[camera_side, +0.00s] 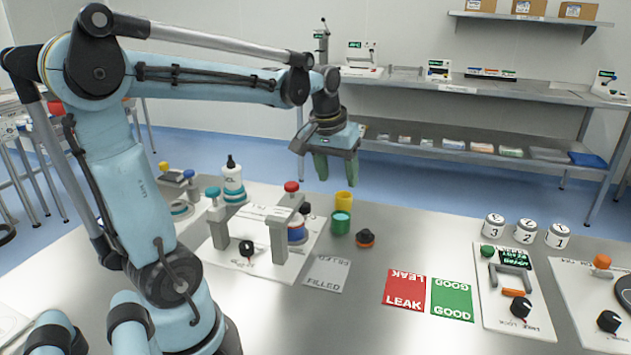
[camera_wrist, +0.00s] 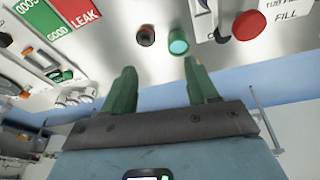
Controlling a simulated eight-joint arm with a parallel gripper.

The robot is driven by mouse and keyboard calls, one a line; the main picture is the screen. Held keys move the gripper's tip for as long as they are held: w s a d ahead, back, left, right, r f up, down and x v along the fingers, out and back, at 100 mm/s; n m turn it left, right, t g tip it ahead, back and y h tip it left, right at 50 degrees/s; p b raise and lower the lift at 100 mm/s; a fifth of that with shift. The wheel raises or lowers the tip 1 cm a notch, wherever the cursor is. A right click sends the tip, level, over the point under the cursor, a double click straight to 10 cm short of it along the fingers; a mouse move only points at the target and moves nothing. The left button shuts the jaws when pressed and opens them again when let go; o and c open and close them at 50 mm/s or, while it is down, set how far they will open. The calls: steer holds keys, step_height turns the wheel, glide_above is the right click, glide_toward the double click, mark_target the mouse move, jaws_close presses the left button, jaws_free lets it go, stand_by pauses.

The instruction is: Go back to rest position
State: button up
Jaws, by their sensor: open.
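My gripper (camera_side: 335,167) hangs above the back part of the steel table, over its far edge, with its green fingers pointing down. In the wrist view my gripper (camera_wrist: 158,90) has its two green fingers spread apart with nothing between them. The green cup (camera_wrist: 178,42) and the dark part (camera_wrist: 146,36) also show beyond the fingertips in the wrist view. My gripper touches none of them.
A filling station (camera_side: 279,238) with a red-topped post stands left of the cups. A red LEAK card (camera_side: 404,289) and a green GOOD card (camera_side: 452,299) lie on the table, with several numbered jars (camera_side: 525,231) behind. Shelving (camera_side: 470,85) lines the back wall. Air around my gripper looks clear.

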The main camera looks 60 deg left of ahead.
steer(key=s+d+f+m+t, duration=0.2)
steer(key=d+m, duration=0.1)
steer(key=d, duration=0.4)
steer(key=s+d+f+m+t+h, duration=0.1)
steer(key=s+d+f+m+t, duration=0.1)
steer(key=d, duration=0.5)
steer(key=shift+s+d+m, duration=0.35)
steer(key=shift+s+m, duration=0.25)
steer(key=shift+m, duration=0.4)
